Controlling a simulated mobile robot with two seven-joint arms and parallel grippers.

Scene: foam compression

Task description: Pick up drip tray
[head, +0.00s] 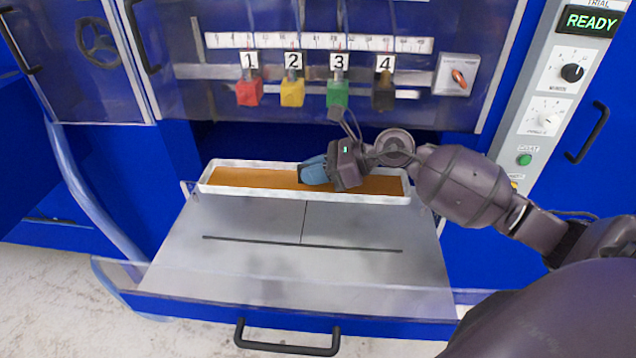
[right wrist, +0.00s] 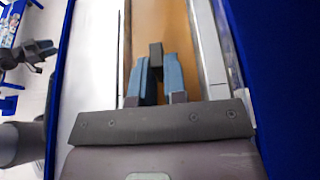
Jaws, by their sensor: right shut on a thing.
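The drip tray (head: 235,178) is a long, shallow white tray with an orange-brown floor. It lies across the back of the pulled-out drawer in the head view. My right gripper (head: 312,170) is over the middle of the tray, its blue fingers low against it. In the right wrist view the fingers (right wrist: 157,75) close on a small dark block at the tray, seemingly its grip. The tray's orange-brown floor (right wrist: 163,22) runs away beyond them. The fingers hide part of the tray. At the left edge of the right wrist view, a small dark shape may be my left gripper (right wrist: 40,52).
The grey drawer top (head: 245,275) in front of the tray is bare, with a dark handle (head: 287,338) at its front. Above the tray hang numbered red, yellow, green and black blocks (head: 292,92) behind a clear panel. A control panel (head: 545,95) reading READY stands right.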

